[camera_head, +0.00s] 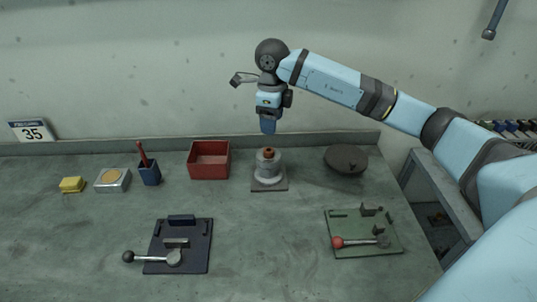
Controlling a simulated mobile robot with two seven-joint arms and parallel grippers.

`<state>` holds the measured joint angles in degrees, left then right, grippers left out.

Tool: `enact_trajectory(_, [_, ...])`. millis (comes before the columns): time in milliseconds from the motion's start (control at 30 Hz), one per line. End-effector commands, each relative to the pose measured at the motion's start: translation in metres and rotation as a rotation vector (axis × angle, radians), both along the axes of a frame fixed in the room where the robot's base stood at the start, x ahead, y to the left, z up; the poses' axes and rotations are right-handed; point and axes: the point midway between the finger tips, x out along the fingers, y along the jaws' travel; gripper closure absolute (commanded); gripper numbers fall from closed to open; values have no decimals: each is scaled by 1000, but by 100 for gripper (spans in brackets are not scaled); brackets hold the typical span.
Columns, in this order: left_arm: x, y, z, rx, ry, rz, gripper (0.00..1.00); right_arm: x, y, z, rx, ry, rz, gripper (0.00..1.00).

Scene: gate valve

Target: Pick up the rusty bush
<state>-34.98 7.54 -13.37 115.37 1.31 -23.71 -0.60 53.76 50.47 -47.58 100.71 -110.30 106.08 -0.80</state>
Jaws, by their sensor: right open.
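The rusty bush (268,152) is a small orange-brown ring on top of a grey metal valve body (267,168), which stands on a flat plate on the bench. My right gripper (268,130) points straight down above the bush, with a small gap between its blue fingertips and the bush. It is open and holds nothing that I can see. The gap between its fingers is hard to make out from this side. My left gripper is out of view.
A red bin (209,172), a blue cup (150,175) with a red-handled tool, a metal tin (113,181) and a yellow block (72,185) stand left. A dark round disc (346,159) lies right. Dark (196,257) and green (366,246) lever fixtures lie in front.

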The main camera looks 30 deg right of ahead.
Motion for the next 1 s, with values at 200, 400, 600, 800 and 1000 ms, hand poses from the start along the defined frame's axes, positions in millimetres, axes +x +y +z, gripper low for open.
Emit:
enact_trajectory(200, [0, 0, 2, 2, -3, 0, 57, 0, 1, -36, 2, 2, 0, 39])
enact_trajectory(400, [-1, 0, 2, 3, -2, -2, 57, 0, 2, -47, 4, 0, 1, 39])
enact_trajectory(600, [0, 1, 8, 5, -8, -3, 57, 2, 5, -69, 4, 2, 1, 39])
enact_trajectory(800, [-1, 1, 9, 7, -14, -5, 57, 3, 6, -95, 5, 0, 2, 39])
enact_trajectory(1000, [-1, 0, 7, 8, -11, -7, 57, 3, 5, -96, 5, -1, 2, 39])
